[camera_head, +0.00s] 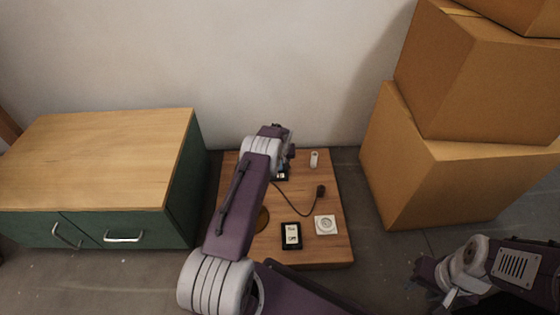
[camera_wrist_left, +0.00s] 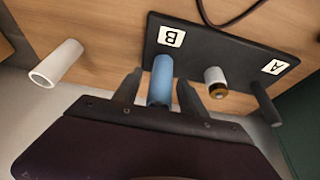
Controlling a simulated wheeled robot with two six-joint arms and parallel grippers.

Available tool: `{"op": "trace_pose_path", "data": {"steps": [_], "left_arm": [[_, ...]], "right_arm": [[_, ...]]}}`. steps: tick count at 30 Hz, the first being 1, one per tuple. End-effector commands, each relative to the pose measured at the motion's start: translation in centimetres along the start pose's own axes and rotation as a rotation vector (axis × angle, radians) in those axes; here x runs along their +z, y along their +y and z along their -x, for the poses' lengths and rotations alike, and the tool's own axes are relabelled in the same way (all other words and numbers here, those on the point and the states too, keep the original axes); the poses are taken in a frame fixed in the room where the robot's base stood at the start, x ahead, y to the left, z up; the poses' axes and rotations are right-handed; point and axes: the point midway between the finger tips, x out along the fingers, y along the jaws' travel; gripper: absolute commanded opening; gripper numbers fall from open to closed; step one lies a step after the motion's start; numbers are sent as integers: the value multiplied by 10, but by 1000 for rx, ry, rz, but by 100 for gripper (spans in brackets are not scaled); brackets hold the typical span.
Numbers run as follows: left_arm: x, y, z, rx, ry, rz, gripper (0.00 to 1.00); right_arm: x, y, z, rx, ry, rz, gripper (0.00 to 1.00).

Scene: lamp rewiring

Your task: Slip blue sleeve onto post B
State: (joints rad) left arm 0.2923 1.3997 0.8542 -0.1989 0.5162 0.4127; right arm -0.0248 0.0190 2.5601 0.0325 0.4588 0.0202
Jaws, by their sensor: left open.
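The blue sleeve (camera_wrist_left: 160,82) stands between the two fingers of my open left gripper (camera_wrist_left: 157,88) in the left wrist view. It is at the edge of the black base (camera_wrist_left: 225,48), by the label B (camera_wrist_left: 172,37). No bare post B shows, and I cannot see whether the sleeve is around it. A black post (camera_wrist_left: 265,103) stands by the label A (camera_wrist_left: 275,67). In the head view my left gripper (camera_head: 284,152) is over the far part of the low table, and my arm hides most of the base. My right gripper (camera_head: 446,297) is off to the right, its jaw opening unclear.
A white tube (camera_wrist_left: 57,63) stands beside the base. A white post with a brass tip (camera_wrist_left: 215,82) stands between A and B. On the low table (camera_head: 325,253) are a dark cord (camera_head: 303,214), a white socket (camera_head: 326,224) and a black labelled block (camera_head: 291,236). Cardboard boxes (camera_head: 440,175) stand right.

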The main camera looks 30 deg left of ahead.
Motion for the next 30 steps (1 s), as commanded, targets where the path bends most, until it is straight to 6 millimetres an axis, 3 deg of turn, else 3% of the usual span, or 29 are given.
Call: {"op": "trace_pose_path", "data": {"steps": [6, 12, 16, 26, 28, 30], "left_arm": [[-5, 0, 47, 0, -1, -1, 49], [-3, 0, 82, 0, 0, -2, 49], [-2, 0, 90, 0, 0, -2, 49], [0, 1, 90, 1, 1, -2, 49], [-7, 7, 102, 7, 9, -10, 49], [-29, 20, 128, 24, 49, -20, 49]], "right_arm": [[-5, -1, 47, 0, 0, 0, 36], [-8, -2, 77, 0, 0, 0, 36], [-9, -2, 83, 0, 0, 0, 36], [-8, -2, 82, 0, 0, 0, 36], [-9, -2, 91, 0, 0, 0, 36], [-10, -2, 100, 0, 0, 0, 36]]}}
